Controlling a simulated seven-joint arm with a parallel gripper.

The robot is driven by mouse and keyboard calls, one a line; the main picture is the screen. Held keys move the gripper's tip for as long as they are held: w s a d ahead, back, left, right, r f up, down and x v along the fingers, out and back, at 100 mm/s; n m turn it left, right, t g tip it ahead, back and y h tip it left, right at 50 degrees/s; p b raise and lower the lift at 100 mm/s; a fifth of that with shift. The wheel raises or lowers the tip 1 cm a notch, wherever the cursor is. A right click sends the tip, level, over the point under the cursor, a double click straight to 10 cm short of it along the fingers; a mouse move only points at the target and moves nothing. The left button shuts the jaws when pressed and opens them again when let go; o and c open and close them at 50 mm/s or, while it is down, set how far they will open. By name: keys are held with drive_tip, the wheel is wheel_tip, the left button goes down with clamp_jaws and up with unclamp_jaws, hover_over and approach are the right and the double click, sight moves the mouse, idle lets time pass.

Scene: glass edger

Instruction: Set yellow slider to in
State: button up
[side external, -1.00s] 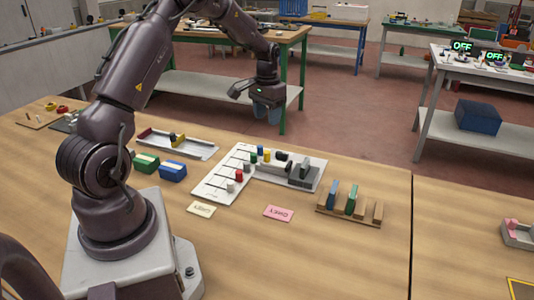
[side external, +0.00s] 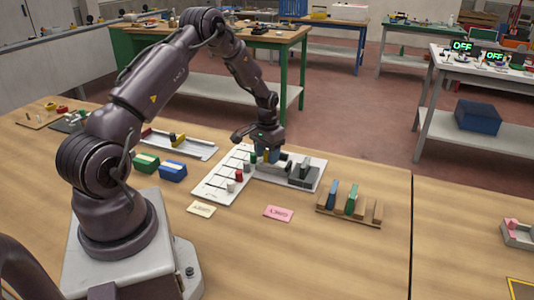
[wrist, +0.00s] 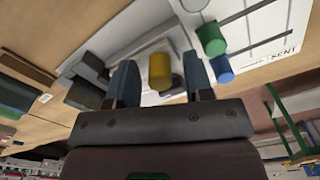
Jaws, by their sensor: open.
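In the side view my gripper (side external: 266,152) partly hides the yellow knob. A green knob (wrist: 211,40) and a blue knob (wrist: 222,69) stand just right of my fingers in the wrist view.
A grey block fixture (side external: 305,173) is close right of my gripper. A wooden rack (side external: 350,208) with upright plates stands farther right.

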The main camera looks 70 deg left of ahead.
sight(280, 164)
clamp_jaws()
drive_tip(key=shift+w+d, duration=1.45)
drive_tip(key=shift+w, duration=0.05)
unclamp_jaws()
wheel_tip(280, 164, up, 13)
